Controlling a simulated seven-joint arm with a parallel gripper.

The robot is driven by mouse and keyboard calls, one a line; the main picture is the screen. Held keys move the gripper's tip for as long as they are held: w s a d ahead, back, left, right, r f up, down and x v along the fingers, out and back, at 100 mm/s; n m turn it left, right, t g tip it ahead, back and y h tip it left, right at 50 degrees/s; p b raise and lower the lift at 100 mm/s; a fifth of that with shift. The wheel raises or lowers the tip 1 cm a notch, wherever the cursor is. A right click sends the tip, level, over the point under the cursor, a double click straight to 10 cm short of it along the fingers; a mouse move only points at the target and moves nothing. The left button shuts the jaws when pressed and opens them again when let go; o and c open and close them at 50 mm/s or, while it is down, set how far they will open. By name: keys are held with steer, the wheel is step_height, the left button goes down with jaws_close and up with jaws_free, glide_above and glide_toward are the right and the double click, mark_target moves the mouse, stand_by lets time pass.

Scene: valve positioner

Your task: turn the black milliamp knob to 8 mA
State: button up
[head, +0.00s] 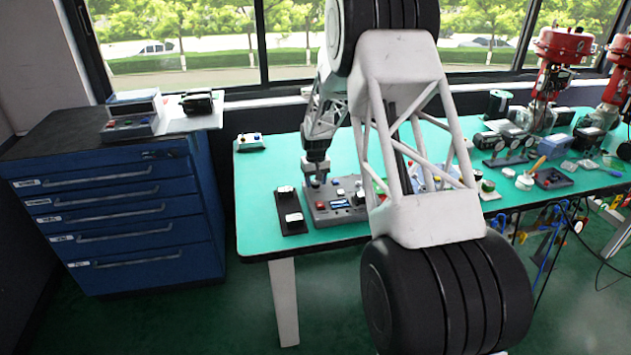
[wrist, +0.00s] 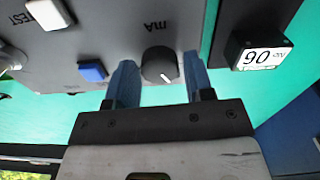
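The black milliamp knob (wrist: 160,66) is on a dark grey panel (wrist: 115,35), beside an "mA" label that appears upside down in the wrist view. A white pointer line on the knob slants toward the lower right of that view. My gripper (wrist: 159,61) is open, with one blue finger on each side of the knob. The left finger looks very close to the knob; a narrow gap shows at the right finger. I cannot tell whether either touches. In the head view my gripper (head: 317,178) is at the panel box (head: 350,216), and the knob cannot be made out.
A blue button (wrist: 92,71) and a white button (wrist: 50,13) marked TEST are near the knob. A black block with a numbered white label (wrist: 260,57) lies beside the panel. The green bench (head: 258,180) holds more instruments at right. A blue drawer cabinet (head: 120,215) stands left.

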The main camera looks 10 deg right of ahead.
mark_target(316, 182)
steer(key=shift+o, duration=1.1)
steer(key=shift+r, duration=3.95)
